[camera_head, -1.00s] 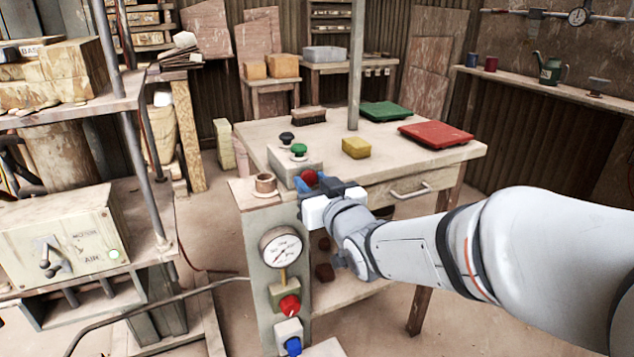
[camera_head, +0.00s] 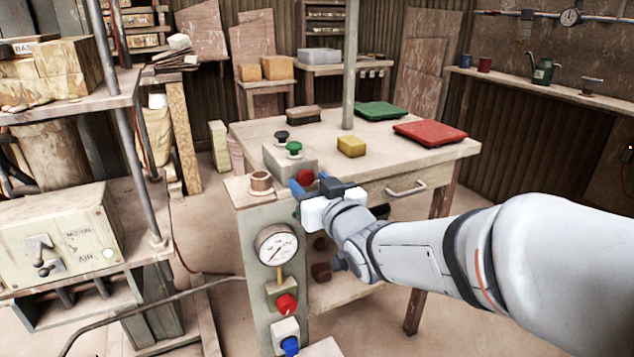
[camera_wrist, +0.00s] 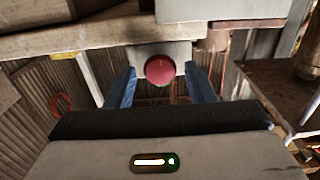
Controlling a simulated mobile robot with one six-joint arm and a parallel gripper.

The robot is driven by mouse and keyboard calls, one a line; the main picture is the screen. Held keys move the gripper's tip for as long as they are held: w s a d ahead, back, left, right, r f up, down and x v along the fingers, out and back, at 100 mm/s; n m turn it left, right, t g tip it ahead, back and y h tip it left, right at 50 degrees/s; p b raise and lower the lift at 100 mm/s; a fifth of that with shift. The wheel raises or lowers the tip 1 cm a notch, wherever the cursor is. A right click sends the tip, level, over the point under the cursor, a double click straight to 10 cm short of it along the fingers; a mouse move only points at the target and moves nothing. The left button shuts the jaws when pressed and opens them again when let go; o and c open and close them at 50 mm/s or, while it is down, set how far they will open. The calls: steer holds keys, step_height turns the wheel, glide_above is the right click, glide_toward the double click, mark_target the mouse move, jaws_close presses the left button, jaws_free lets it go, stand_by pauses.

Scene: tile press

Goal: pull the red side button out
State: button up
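The red side button (camera_head: 306,176) is a round red knob on the side of the grey control box (camera_head: 279,160), at the table's near left corner. In the wrist view the red button (camera_wrist: 160,71) shows large at upper centre. My gripper (camera_head: 310,187) is close in front of it. The blue fingers of my gripper (camera_wrist: 161,80) are spread, one on each side of the button in the picture, with gaps to both. I cannot tell whether the tips reach past the button's face. The button's stem is hidden behind its head.
Black (camera_head: 281,136) and green (camera_head: 294,148) knobs stand on the box top. A copper-coloured cup (camera_head: 260,182) and a pressure gauge (camera_head: 276,245) are on the post nearby. Lower down are another red knob (camera_head: 287,304) and a blue one (camera_head: 290,346). A drawer handle (camera_head: 405,190) juts out at the right.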

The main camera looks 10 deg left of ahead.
steer(key=shift+o, duration=0.7)
steer(key=shift+s+d+r, duration=0.1)
steer(key=shift+s+d, duration=0.1)
steer(key=shift+s, duration=0.1)
steer(key=p+v, duration=0.1)
steer(key=v, duration=0.6)
